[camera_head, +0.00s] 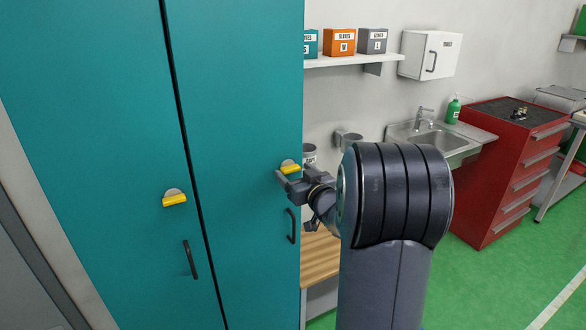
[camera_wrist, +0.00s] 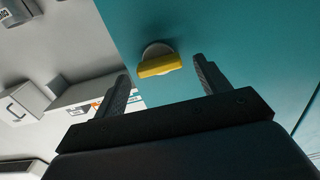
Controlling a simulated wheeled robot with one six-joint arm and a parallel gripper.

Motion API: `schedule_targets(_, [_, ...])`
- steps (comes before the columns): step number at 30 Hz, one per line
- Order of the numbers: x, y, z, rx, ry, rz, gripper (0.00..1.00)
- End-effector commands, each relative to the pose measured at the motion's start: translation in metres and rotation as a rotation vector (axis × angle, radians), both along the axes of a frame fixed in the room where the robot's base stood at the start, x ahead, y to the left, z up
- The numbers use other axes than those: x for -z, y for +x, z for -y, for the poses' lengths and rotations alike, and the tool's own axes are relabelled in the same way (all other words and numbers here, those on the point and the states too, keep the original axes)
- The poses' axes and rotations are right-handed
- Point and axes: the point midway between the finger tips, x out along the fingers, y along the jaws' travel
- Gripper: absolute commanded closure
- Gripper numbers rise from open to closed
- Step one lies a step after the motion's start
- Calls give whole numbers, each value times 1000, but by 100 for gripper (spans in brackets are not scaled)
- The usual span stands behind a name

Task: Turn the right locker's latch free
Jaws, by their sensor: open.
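The right locker (camera_head: 248,130) is a teal door with a yellow latch (camera_head: 291,169) on a round grey plate and a black handle (camera_head: 291,226) below it. The latch bar lies about level in the head view. My gripper (camera_head: 282,178) is beside this latch, its fingers partly hidden by its own body. In the wrist view the latch (camera_wrist: 160,66) shows ahead of the open, empty fingers (camera_wrist: 160,75), roughly between them and a little beyond the tips. I see no clear contact. The left locker (camera_head: 95,130) has its own yellow latch (camera_head: 174,198), also about level.
Right of the lockers are a wooden bench top (camera_head: 320,262), a wall shelf (camera_head: 345,61) with glove boxes, a white wall cabinet (camera_head: 431,54), a sink (camera_head: 430,140) and a red drawer cabinet (camera_head: 492,180). Green floor (camera_head: 500,285) is clear at the lower right.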

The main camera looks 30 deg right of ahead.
Motion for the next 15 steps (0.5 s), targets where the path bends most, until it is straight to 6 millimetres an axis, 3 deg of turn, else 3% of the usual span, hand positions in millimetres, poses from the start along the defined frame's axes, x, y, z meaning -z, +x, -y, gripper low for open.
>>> schedule_targets(6, [0, 16, -1, 0, 0, 1, 29])
schedule_targets(15, [0, 17, -1, 0, 0, 1, 31])
